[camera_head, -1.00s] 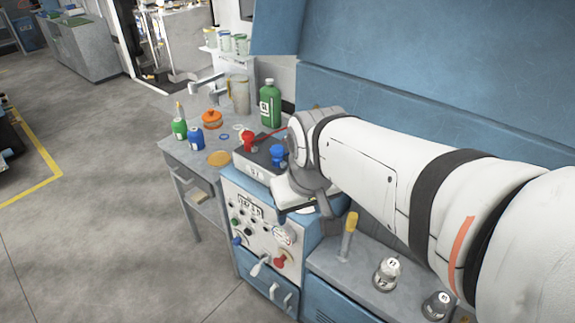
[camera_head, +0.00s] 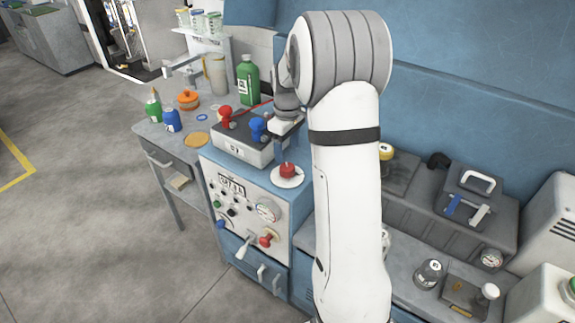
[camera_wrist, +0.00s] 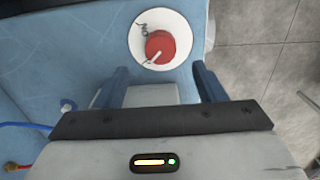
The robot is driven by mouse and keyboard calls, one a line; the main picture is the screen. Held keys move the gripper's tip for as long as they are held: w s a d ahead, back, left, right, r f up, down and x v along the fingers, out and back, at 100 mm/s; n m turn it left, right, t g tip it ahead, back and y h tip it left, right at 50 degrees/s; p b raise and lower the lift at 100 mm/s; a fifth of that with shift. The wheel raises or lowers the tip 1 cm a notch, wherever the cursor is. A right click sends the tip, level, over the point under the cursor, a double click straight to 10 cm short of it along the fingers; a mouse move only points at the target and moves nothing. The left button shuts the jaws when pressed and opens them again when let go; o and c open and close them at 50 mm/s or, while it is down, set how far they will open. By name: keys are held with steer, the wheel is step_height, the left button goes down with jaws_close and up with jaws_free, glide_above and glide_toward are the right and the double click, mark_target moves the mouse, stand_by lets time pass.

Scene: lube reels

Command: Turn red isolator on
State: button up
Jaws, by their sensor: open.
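The red isolator is a red rotary knob on a white round plate, on top of the blue cabinet, in the head view (camera_head: 288,171) and the wrist view (camera_wrist: 160,47). In the wrist view, an "ON" label is at the plate's upper left, and the knob's white pointer line slants toward the lower left, away from it. My gripper (camera_wrist: 162,76) is open, with its blue fingers spread wide on either side of the knob's line and nothing between them. In the head view my gripper (camera_head: 286,150) hangs above the knob, apart from it.
A control box with a red lever (camera_head: 226,118) and a blue lever (camera_head: 258,129) stands close left of the isolator. A green bottle (camera_head: 248,80) stands behind it. The cabinet front (camera_head: 245,215) carries a gauge, buttons and knobs. Grey floor is free at left.

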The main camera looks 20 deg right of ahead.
mark_target(287, 167)
step_height(287, 167, down, 7)
steer(key=shift+f+p, duration=0.2)
steer(key=shift+p, duration=0.2)
